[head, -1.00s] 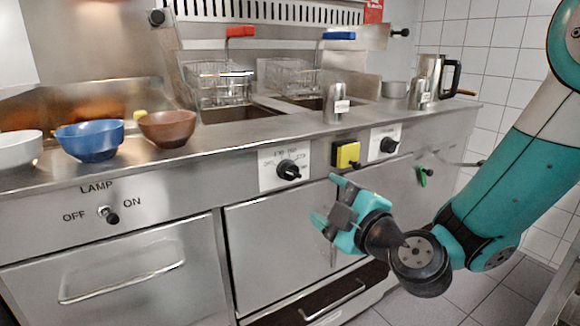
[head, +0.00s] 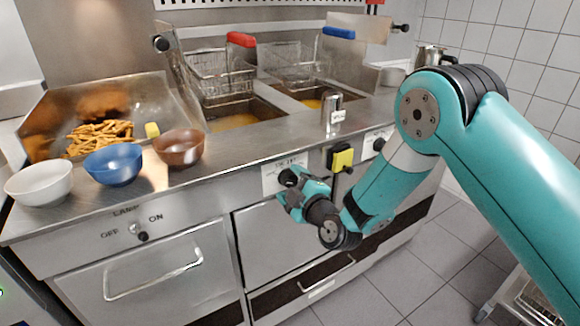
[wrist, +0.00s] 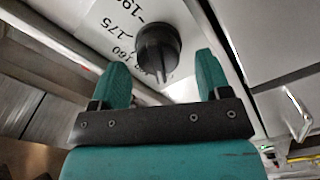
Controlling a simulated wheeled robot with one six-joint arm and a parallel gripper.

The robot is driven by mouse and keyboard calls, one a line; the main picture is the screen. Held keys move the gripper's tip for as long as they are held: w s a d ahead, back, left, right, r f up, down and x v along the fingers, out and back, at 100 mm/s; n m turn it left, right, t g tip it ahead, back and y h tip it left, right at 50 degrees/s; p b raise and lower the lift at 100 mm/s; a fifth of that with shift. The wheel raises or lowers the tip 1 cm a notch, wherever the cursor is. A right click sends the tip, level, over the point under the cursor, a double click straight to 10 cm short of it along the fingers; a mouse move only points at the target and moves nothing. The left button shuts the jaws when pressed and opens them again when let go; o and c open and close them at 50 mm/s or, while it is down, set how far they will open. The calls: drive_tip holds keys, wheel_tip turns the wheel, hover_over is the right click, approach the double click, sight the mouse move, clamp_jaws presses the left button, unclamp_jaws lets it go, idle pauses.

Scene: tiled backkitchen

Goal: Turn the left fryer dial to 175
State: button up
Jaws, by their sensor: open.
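The left fryer dial (head: 288,177) is a black round knob on a white printed plate on the fryer front. In the wrist view the dial (wrist: 157,48) lies just beyond my fingertips, with 175 and 160 readable to its left and part of a higher number above. Its raised grip bar runs roughly up and down in that view; which mark it points to I cannot tell for sure. My gripper (wrist: 161,72) is open, one finger towards each side of the knob, not closed on it. In the head view my gripper (head: 288,196) partly covers the dial.
A metal shaker (head: 331,110) stands on the counter above. White, blue and brown bowls stand on the counter at left.

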drive_tip(key=shift+w+a+p, duration=0.4)
drive_tip(key=shift+w, duration=0.2)
drive_tip(key=c, duration=0.9)
drive_tip(key=shift+o, duration=0.2)
